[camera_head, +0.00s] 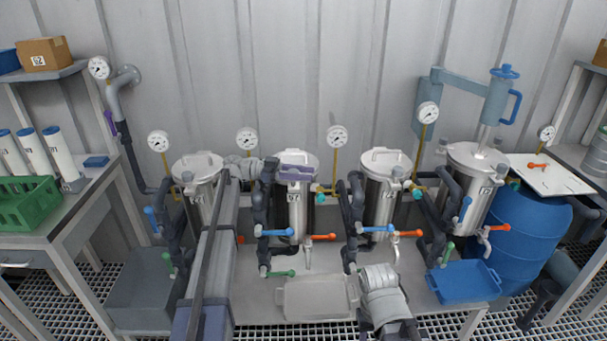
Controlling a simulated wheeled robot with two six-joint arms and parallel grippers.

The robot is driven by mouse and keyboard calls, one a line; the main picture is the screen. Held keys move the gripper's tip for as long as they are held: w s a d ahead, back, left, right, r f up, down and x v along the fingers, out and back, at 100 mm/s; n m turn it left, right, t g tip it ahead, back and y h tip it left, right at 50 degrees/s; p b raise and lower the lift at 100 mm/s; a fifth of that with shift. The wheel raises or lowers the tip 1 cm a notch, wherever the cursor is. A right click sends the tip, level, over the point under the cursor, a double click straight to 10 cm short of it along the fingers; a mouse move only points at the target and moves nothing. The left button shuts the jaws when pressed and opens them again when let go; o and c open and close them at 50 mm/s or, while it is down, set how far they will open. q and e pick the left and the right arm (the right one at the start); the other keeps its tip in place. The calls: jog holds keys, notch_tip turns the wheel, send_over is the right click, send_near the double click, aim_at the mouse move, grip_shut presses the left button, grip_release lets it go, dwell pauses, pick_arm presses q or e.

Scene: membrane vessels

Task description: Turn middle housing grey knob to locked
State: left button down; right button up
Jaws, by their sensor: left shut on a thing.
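The middle housing (296,213) is a steel cylinder with a pale lid, between two similar housings. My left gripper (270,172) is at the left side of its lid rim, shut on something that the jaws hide. This appears to be the grey knob, but its shape and angle cannot be made out. My right arm's wrist (380,279) is low at the front, right of centre, away from the housing. Its fingers cannot be made out.
Steel housings stand left (200,205) and right (380,210). Blue (277,233) and orange (320,237) valve handles stick out below the middle housing. A grey tray (318,298) and a blue tray (462,284) lie in front. Gauges stand behind. A blue drum (530,235) is at right.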

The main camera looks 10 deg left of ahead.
pick_arm(q)
jog(key=shift+w+r, duration=0.1)
jog(key=shift+w, duration=0.05)
jog(key=shift+c, duration=2.2)
grip_release()
jog(key=shift+r, duration=0.1)
notch_tip(320, 180, up, 10)
jog(key=p, duration=1)
